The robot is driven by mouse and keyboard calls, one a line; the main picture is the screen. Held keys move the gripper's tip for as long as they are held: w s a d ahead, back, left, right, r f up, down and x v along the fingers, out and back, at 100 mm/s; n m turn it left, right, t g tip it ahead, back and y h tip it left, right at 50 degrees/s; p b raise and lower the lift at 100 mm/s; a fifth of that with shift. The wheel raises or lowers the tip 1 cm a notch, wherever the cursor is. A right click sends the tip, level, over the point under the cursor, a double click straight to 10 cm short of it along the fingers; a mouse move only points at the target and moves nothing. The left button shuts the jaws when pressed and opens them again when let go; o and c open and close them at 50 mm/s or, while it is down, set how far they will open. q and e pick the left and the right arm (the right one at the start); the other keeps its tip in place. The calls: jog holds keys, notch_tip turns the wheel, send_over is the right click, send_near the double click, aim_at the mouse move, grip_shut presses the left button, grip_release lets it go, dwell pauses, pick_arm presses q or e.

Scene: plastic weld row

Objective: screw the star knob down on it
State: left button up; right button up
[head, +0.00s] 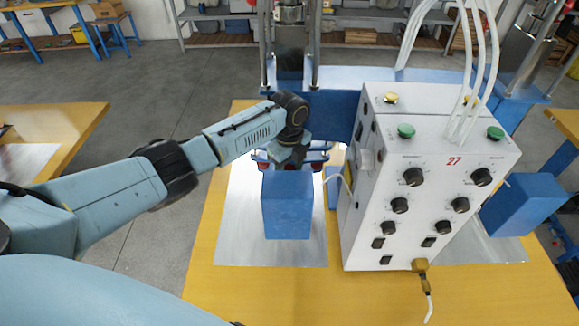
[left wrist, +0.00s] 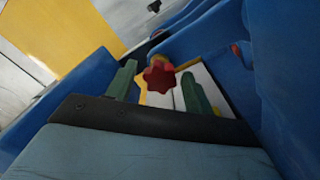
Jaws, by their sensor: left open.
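The red star knob (left wrist: 159,76) shows in the left wrist view, above a pale surface with a yellow edge. My left gripper (left wrist: 160,88) is open, with one green finger on each side of the knob; I cannot tell whether either finger touches it. In the head view my left gripper (head: 290,160) is at the blue machine, just behind the top of a blue block (head: 287,205). The knob cannot be made out there, and the fingertips are mostly hidden. My right gripper is not in view.
A white control box (head: 425,190) with black dials and green buttons stands right of the blue block. A metal sheet (head: 238,225) lies on the yellow table (head: 205,270). White hoses (head: 485,60) rise from the box. Steel columns (head: 268,45) stand behind my gripper.

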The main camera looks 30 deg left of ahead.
pick_arm(q)
jog(key=n, duration=0.8)
jog(key=shift+n, duration=0.3)
jog(key=n, duration=0.5)
jog(key=shift+n, duration=0.3)
jog(key=n, duration=0.4)
